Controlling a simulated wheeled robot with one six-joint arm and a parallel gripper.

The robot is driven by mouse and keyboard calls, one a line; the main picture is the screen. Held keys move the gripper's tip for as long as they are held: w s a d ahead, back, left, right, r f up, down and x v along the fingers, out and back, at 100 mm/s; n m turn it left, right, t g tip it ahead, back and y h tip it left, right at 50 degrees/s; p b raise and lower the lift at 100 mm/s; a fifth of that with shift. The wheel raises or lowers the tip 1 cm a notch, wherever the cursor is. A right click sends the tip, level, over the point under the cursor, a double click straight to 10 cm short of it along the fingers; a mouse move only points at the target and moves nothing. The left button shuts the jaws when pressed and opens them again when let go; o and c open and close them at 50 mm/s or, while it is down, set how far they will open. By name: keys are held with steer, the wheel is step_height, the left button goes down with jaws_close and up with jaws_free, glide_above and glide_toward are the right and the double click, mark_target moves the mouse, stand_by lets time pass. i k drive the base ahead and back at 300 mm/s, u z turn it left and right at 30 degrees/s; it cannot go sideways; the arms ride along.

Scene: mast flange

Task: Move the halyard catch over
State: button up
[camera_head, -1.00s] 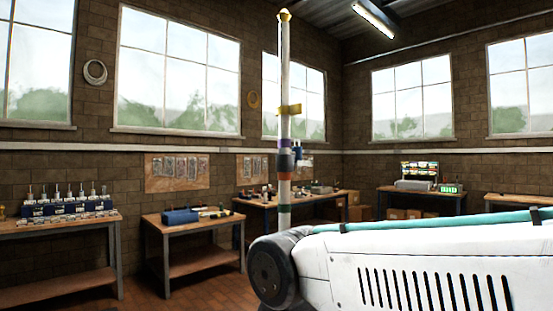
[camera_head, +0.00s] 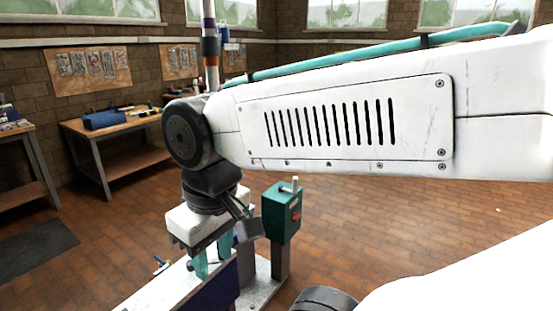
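My gripper (camera_head: 213,256) points down at the lower left, with two teal fingers under a white body. The fingers look apart, with nothing clearly visible between them. They are just above or beside a pale bench-like plate (camera_head: 165,291) with a dark blue side. A green box (camera_head: 281,212) stands on a grey post just right of my gripper, apart from it. It has a pale lever on top and a small red part on its face. I cannot tell which part is the halyard catch. The mast (camera_head: 211,73) rises behind my arm, with purple, grey and orange bands.
My white arm crosses the upper right and hides much behind it. A workbench (camera_head: 120,133) with a blue case (camera_head: 104,120) stands at the left. A small blue and yellow item (camera_head: 161,265) is left of my gripper. Brick floor (camera_head: 420,235) is clear at right.

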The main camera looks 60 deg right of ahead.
mark_target(296, 217)
steer(key=z, duration=1.65)
